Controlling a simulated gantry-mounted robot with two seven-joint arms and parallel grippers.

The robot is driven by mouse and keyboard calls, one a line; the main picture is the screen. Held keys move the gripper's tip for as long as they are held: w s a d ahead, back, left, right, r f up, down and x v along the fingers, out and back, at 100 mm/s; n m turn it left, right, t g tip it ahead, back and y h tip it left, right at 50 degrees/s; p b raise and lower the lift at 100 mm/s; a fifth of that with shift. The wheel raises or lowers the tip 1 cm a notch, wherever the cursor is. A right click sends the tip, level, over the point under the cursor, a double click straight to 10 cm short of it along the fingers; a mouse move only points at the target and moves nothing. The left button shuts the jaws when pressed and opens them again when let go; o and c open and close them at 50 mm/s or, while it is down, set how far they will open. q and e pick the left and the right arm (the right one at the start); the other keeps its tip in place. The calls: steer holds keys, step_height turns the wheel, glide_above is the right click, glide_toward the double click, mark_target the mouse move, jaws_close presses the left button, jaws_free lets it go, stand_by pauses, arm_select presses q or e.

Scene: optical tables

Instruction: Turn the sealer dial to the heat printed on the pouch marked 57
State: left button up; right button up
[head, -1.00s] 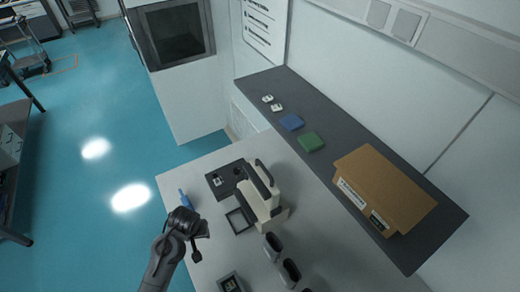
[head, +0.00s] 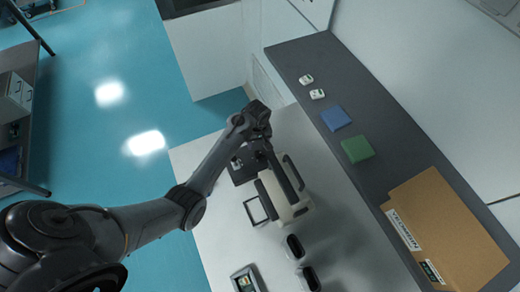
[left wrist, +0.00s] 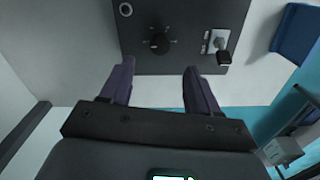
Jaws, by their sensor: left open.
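The sealer (head: 292,208) is a beige machine with a black arm on the pale table. Its dark control panel is partly hidden by my left arm in the head view. In the left wrist view the panel shows a small black dial (left wrist: 159,43) ringed by marks too small to read. A switch (left wrist: 222,48) sits right of the dial. My left gripper (left wrist: 158,68) is open and empty, its fingers either side of the dial in the picture and apart from it. In the head view my left gripper (head: 262,130) is over the panel's far end. I cannot make out a pouch marked 57.
A dark shelf (head: 385,120) holds two small white items (head: 312,87), a blue block (head: 336,118), a green block (head: 357,149) and a cardboard box (head: 440,230).

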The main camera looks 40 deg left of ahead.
mark_target(258, 154)
arm_select(q)
step_height(258, 154, down, 9)
steer(key=shift+r+b, duration=0.1)
steer(key=shift+b, duration=0.25)
steer(key=c, duration=1)
steer(key=shift+c, duration=0.2)
